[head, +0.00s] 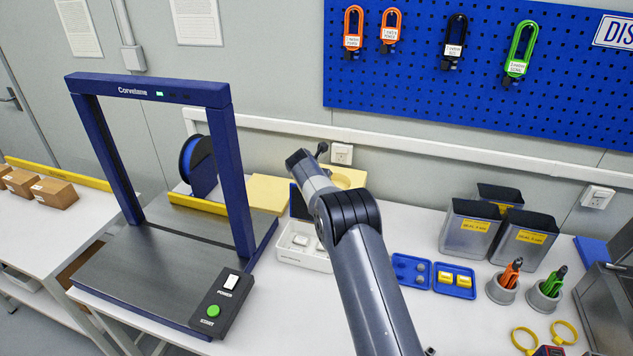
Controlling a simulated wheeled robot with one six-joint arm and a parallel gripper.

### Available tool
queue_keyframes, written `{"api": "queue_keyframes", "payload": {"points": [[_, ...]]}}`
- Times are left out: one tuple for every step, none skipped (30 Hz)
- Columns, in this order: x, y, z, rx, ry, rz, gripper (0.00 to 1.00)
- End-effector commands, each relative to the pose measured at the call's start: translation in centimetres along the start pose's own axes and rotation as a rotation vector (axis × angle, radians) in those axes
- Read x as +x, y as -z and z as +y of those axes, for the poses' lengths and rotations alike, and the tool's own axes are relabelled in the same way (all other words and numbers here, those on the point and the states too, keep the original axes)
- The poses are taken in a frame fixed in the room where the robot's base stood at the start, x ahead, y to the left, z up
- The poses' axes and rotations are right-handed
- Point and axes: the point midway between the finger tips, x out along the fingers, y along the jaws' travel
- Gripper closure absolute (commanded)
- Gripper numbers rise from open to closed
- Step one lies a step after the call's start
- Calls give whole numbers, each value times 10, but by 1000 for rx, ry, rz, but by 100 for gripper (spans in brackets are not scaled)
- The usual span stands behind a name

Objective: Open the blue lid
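A dark blue upright panel (297,203), which may be the blue lid, stands at the back edge of a low white box (296,254) on the bench. My arm covers the right part of both. Light items show inside the box, so its front part looks uncovered. I cannot tell whether the panel is hinged to the box. My arm rises from the bottom centre and bends in front of the box, its upper end near the wall rail. My gripper's fingers do not show.
A blue-framed gate machine (232,150) with a grey plate stands left of the box. Two small blue trays (452,292) lie right of my arm. Metal bins (470,228) and tool cups (503,287) stand further right. Yellow blocks (268,190) lie behind the box.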

Motion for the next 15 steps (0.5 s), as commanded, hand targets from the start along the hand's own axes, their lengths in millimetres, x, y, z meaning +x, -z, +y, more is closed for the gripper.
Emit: {"api": "queue_keyframes", "payload": {"points": [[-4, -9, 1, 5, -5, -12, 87], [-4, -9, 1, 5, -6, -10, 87], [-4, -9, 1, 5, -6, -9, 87], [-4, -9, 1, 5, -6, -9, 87], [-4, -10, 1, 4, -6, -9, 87], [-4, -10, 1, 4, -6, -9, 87], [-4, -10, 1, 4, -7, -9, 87], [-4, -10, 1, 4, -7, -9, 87], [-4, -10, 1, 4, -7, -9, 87], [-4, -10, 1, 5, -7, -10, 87], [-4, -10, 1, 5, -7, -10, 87], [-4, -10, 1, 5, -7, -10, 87], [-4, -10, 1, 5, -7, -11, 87], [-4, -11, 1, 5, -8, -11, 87], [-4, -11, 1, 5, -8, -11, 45]]}}
